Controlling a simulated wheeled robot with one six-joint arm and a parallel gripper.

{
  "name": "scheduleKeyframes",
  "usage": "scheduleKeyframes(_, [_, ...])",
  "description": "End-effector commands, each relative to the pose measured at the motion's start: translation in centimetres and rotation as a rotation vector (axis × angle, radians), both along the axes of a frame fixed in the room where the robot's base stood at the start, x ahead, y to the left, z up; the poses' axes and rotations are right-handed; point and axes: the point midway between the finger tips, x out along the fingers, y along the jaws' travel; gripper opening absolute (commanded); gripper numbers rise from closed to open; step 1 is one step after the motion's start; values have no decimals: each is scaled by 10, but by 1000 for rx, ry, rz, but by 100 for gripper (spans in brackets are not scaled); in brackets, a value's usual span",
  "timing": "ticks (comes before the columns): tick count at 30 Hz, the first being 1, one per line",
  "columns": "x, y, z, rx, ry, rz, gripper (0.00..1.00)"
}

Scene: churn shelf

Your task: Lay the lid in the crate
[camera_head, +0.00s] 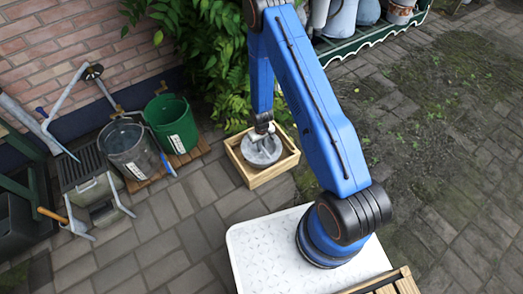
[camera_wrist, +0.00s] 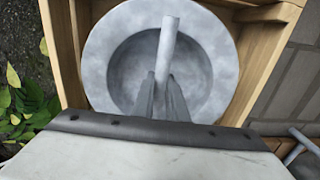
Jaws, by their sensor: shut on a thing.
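The lid (camera_head: 260,157) is a round grey disc with a dished middle and an upright-looking bar handle. It shows large in the wrist view (camera_wrist: 108,42), with its handle (camera_wrist: 167,45) across the dish. My gripper (camera_head: 265,131) is above the lid; in the wrist view its two dark fingers (camera_wrist: 162,92) are shut on the handle. The wooden crate (camera_head: 273,179) surrounds the lid in the head view, and its walls (camera_wrist: 62,55) show on both sides in the wrist view. I cannot tell whether the lid touches the crate floor.
A green bucket (camera_head: 172,125) and a grey bucket (camera_head: 128,150) stand left of the crate by a brick wall. Leafy plants (camera_head: 205,55) grow behind it. Bare paving (camera_head: 170,215) lies to the front left. A green-edged shelf (camera_head: 365,38) stands at the back right.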

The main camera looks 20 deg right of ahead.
Motion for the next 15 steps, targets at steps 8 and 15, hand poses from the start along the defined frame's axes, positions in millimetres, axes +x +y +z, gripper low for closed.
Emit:
scheduleKeyframes(8, [0,0,-28,1,1,-1,0])
scheduleKeyframes(15, [0,0,-28,0,0,0,0])
